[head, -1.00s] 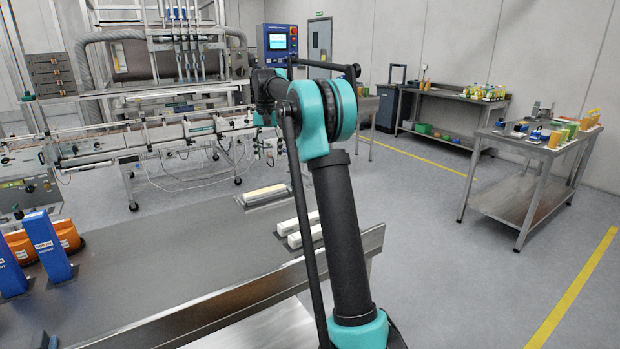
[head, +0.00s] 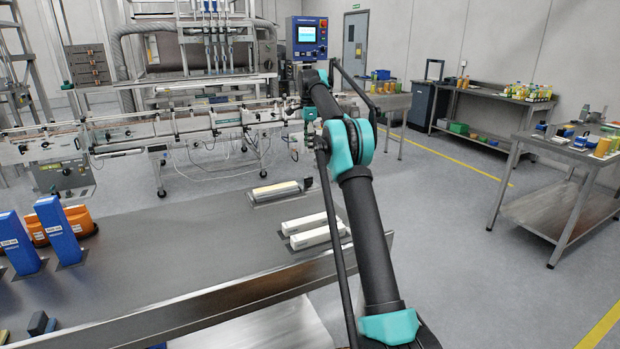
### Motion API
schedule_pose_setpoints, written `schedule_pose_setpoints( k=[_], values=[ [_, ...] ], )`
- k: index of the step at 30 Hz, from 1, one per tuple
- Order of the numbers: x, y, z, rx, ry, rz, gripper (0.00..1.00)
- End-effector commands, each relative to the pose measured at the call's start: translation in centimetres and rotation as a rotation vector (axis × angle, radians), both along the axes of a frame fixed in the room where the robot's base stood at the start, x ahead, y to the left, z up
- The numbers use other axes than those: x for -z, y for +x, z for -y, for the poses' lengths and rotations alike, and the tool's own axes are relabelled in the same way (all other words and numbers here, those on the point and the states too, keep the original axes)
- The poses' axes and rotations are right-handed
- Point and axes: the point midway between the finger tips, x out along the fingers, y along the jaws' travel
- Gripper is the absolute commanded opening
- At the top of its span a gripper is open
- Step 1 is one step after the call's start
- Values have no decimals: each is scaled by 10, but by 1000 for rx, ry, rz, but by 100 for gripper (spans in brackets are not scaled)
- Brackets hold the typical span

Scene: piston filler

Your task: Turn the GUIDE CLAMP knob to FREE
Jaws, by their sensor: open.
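The filling machine (head: 205,62) stands at the back left, with a long conveyor (head: 180,128) and guide rails running across in front of it. Several small dark knobs and clamps show along the rails. I cannot make out which one is the GUIDE CLAMP knob, and its label and setting are too small to read. My arm rises from the lower right and reaches toward the conveyor's right end.
A steel table (head: 190,232) lies across the front, holding blue boxes (head: 58,231), orange items (head: 75,221) and pale bars (head: 312,226). A blue control panel (head: 307,38) stands behind my arm. Side benches (head: 560,150) stand at the right. Grey floor (head: 455,230) is open at the right.

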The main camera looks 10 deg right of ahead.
Motion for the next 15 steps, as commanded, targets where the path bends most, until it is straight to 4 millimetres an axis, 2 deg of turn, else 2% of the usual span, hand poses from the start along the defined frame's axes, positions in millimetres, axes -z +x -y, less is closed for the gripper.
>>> schedule_pose_setpoints(
  k=[15],
  values=[
    [95, -1, 0, -2, 0, 0, 54]
  ],
)
